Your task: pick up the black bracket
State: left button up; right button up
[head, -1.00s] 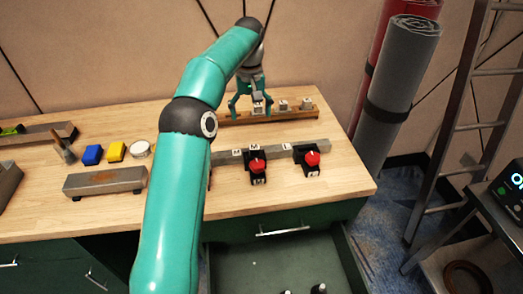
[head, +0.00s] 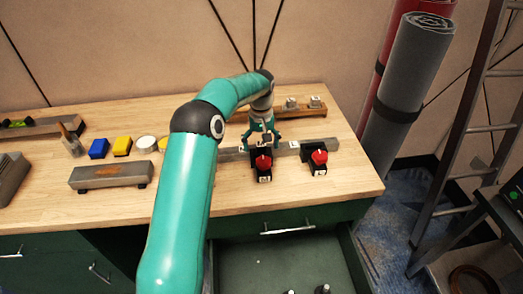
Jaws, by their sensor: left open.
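Two black bracket-like pieces with red knobs stand at the front of a grey bar on the bench: a left one (head: 264,176) and a right one (head: 317,168). I cannot tell from the picture which is the task's black bracket. My left gripper (head: 264,143) is open, pointing down, just behind and above the left piece's red knob. Its fingers hide part of the grey bar (head: 320,146). I cannot tell if they touch anything. My right gripper is not in view.
A wooden rail with small light blocks (head: 314,101) lies behind, partly hidden by my arm. Blue (head: 98,149) and yellow (head: 122,146) blocks, a white round item (head: 146,143) and a grey block (head: 110,176) lie left. An open drawer (head: 280,265) juts out below the bench.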

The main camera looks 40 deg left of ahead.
pick_arm(q)
jog(key=shift+f, duration=0.6)
jog(key=c, duration=1.4)
jog(key=shift+c, duration=0.2)
jog(key=shift+r, duration=0.25)
jog(key=shift+r, duration=0.6)
notch_tip(320, 180, up, 18)
jog(key=p, duration=0.4)
jog(key=shift+r, duration=0.2)
